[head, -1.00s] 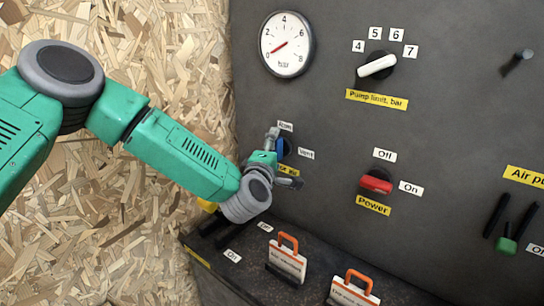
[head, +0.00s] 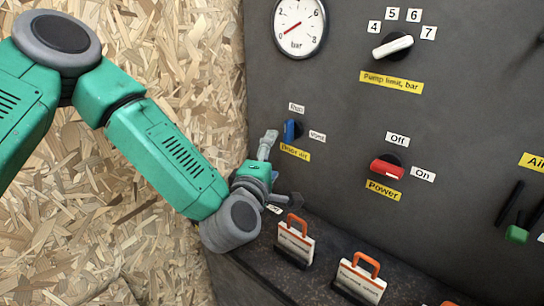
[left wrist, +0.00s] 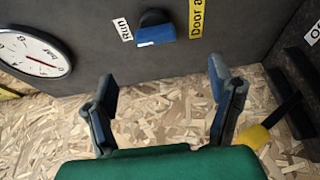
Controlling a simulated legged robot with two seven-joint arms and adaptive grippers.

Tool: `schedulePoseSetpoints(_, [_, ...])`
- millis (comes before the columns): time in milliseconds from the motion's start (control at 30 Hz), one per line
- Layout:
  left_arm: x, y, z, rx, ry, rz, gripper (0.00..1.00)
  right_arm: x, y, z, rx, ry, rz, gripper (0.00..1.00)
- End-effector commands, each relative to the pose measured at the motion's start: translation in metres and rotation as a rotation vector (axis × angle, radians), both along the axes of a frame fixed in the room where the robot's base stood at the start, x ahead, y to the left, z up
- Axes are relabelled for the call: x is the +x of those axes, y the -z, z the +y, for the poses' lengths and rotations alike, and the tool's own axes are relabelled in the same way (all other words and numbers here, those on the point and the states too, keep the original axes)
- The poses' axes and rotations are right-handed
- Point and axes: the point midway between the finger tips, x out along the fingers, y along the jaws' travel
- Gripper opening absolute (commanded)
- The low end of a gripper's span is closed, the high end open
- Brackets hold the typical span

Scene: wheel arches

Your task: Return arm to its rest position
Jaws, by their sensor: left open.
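My left arm comes in from the left in the head view, green with grey joints. My left gripper (head: 281,172) is open and empty, below and left of the blue Door air knob (head: 291,130), apart from it. In the left wrist view the gripper (left wrist: 165,105) shows two spread fingers with nothing between them. The blue knob also shows there (left wrist: 155,34), beyond the fingertips, near the Run label. My right gripper is in neither view.
A dark panel carries a gauge (head: 299,27), a white pump limit knob (head: 393,46) and a red power switch (head: 387,168). Orange-handled padlock-like tags (head: 295,240) stand on the ledge below. Chipboard (head: 150,240) lies at the left. A yellow-handled lever (left wrist: 254,136) is near the gripper.

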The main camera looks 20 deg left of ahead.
Motion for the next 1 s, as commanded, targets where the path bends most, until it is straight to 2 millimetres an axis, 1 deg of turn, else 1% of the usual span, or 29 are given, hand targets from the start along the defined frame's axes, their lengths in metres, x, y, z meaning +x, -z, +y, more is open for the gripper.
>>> schedulePoseSetpoints(200, [0.000, 0.000, 0.000, 0.001, 0.001, 0.001, 0.76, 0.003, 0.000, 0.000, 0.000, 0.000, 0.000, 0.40])
schedulePoseSetpoints(267, [-0.001, 0.005, -0.002, 0.013, 0.009, 0.013, 0.76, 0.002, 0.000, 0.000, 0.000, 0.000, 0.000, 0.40])
schedulePoseSetpoints(367, [-0.009, 0.027, -0.010, 0.077, 0.056, 0.070, 0.76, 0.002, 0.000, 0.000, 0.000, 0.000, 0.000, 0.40])
schedulePoseSetpoints(467, [-0.029, 0.071, -0.023, 0.204, 0.148, 0.184, 0.76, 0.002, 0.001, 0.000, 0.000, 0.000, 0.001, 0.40])
schedulePoseSetpoints(500, [-0.040, 0.093, -0.027, 0.268, 0.196, 0.239, 0.76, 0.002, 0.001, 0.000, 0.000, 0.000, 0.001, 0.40])
schedulePoseSetpoints(567, [-0.060, 0.126, -0.032, 0.370, 0.275, 0.327, 0.76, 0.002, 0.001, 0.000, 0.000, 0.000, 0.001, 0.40])
schedulePoseSetpoints(600, [-0.075, 0.148, -0.033, 0.437, 0.329, 0.385, 0.76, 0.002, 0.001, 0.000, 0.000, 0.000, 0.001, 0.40])
schedulePoseSetpoints(667, [-0.100, 0.179, -0.033, 0.538, 0.413, 0.470, 0.76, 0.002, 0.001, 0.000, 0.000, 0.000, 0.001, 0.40])
schedulePoseSetpoints(700, [-0.117, 0.198, -0.031, 0.602, 0.469, 0.526, 0.76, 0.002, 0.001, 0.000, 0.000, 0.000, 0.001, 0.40])
schedulePoseSetpoints(767, [-0.145, 0.225, -0.025, 0.698, 0.559, 0.609, 0.76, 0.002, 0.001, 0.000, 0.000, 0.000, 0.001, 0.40])
schedulePoseSetpoints(800, [-0.164, 0.242, -0.020, 0.761, 0.619, 0.665, 0.76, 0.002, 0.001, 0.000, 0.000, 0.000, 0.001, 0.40])
schedulePoseSetpoints(867, [-0.195, 0.264, -0.010, 0.853, 0.714, 0.747, 0.76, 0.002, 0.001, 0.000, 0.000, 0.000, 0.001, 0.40])
schedulePoseSetpoints(900, [-0.215, 0.277, -0.001, 0.912, 0.777, 0.801, 0.76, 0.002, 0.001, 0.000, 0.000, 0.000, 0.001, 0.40])
schedulePoseSetpoints(967, [-0.246, 0.294, 0.013, 0.996, 0.873, 0.881, 0.76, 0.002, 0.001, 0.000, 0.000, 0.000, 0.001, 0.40])
schedulePoseSetpoints(1000, [-0.265, 0.302, 0.024, 1.045, 0.936, 0.931, 0.76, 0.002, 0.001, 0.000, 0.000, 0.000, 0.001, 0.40])
